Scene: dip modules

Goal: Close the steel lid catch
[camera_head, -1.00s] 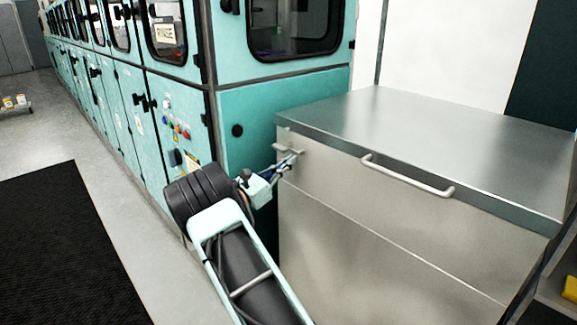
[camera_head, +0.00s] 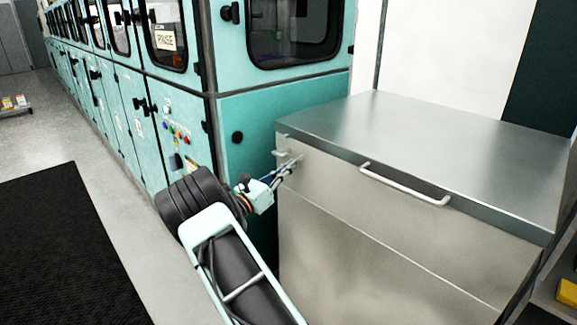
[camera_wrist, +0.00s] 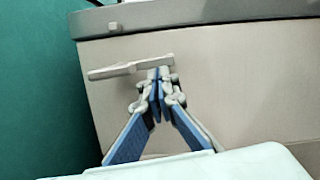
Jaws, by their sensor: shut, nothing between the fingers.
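The steel lid catch (camera_wrist: 118,71) is a light grey bar on the upper left front of the steel cabinet, just below the lid edge. In the wrist view it lies nearly level, tilted slightly up to the right. It also shows small in the head view (camera_head: 281,153). A small square stud (camera_wrist: 115,27) sits on the lid edge above it. My gripper (camera_wrist: 160,74) is shut and empty, its tips at the bar's right end. They look close to it or touching; I cannot tell which. The tips hide part of that end.
The steel lid (camera_head: 430,140) lies flat on the cabinet (camera_head: 350,250), with a long bar handle (camera_head: 405,187) at its front. A teal machine row (camera_head: 245,180) stands close on the left. A black mat (camera_head: 60,240) lies on open floor at left.

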